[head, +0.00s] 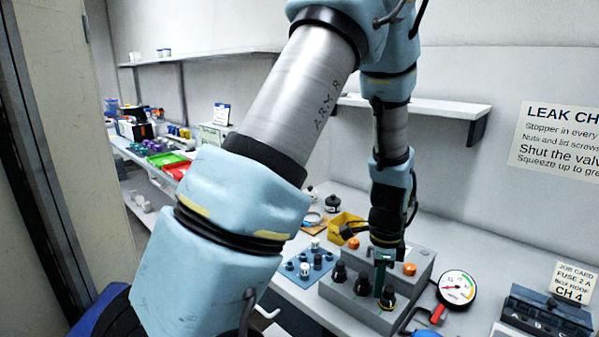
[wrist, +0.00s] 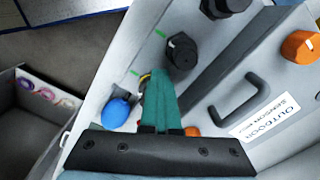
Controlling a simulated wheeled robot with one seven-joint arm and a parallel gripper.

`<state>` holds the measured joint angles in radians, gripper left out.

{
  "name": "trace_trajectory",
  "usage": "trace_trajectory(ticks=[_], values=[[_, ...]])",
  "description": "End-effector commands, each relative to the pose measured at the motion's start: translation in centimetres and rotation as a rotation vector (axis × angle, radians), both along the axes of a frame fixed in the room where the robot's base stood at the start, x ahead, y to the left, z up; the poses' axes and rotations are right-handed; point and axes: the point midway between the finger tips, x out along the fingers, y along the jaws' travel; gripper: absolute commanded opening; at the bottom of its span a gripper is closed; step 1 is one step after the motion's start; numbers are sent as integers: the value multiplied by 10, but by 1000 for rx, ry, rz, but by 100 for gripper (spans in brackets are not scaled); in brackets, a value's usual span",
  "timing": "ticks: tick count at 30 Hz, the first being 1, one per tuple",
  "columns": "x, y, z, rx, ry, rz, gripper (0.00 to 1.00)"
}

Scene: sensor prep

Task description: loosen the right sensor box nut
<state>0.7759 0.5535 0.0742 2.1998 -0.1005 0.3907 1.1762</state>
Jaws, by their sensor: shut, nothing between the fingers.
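The grey sensor box (head: 345,300) stands on the bench with a row of black nuts on its front step. My gripper (head: 379,291) has green fingers, pressed together and empty.
Orange knobs (head: 409,269) sit on the box's upper part, near a handle (wrist: 239,100). A blue pegboard (head: 300,270) and yellow bin (head: 345,226) are on the left.

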Motion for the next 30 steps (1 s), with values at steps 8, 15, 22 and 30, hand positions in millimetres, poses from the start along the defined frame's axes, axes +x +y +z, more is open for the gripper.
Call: trace_trajectory(ticks=[8,15,22,30], values=[[-8,2,1,-2,2,-4,0],[-15,3,1,-2,2,-4,0],[-19,3,1,-2,0,-4,0],[-21,1,0,-4,0,-4,0]])
